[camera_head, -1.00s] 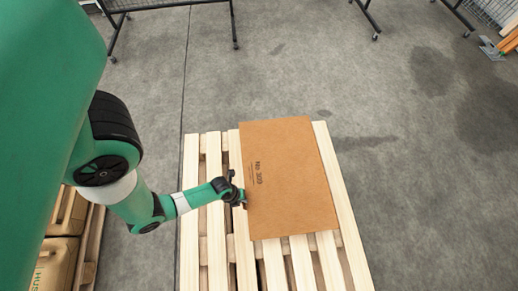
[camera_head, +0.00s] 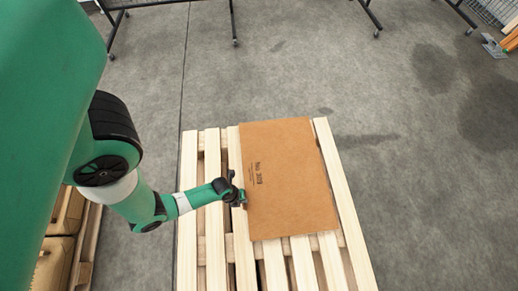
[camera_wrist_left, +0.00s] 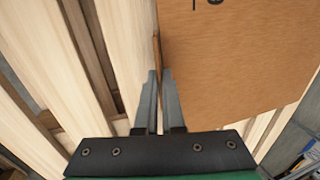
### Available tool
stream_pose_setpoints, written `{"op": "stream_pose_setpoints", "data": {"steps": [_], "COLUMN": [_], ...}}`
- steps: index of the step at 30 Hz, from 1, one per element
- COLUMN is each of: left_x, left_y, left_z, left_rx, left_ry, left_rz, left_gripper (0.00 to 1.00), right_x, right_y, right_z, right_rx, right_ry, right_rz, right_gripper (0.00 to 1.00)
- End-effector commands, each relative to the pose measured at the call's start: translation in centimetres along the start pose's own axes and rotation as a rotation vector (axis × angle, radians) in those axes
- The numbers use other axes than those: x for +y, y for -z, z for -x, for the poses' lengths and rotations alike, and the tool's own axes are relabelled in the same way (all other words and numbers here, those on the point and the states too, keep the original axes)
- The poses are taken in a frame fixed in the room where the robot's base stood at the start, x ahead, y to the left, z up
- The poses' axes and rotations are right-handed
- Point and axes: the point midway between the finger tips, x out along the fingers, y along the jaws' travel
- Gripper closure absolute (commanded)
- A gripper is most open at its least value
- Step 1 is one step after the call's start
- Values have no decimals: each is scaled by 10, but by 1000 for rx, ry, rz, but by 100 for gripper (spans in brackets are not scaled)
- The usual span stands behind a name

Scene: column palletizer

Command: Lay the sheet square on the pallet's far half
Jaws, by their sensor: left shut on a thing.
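The sheet (camera_head: 295,185) is a brown board with dark printing near its left side. It lies over the right and far part of the wooden pallet (camera_head: 188,240), and looks slightly turned against the slats. My left gripper (camera_head: 240,197) is at the middle of the sheet's left edge. In the left wrist view my left gripper (camera_wrist_left: 160,85) is shut on the edge of the sheet (camera_wrist_left: 235,65), with the pallet slats (camera_wrist_left: 115,45) beneath and beside it. Whether the sheet rests fully on the slats is hard to tell. My right gripper is not in view.
Tan sacks (camera_head: 58,225) sit on another pallet (camera_head: 88,250) at the lower left, partly behind my left arm. Dark wheeled frames (camera_head: 235,20) stand at the back. Grey floor (camera_head: 420,200) is clear to the right of the pallet.

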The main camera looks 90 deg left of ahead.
Motion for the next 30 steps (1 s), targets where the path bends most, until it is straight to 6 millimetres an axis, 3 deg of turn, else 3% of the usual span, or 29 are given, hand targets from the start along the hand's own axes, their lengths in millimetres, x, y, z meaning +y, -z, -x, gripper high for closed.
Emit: {"op": "stream_pose_setpoints", "data": {"steps": [30], "left_x": [3], "left_y": [0], "left_z": [-14], "left_rx": [-1], "left_ry": [1], "left_rz": [0], "left_gripper": [100], "right_x": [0], "right_y": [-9], "right_z": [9], "right_rx": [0], "right_ry": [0], "right_rz": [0], "right_gripper": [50]}}
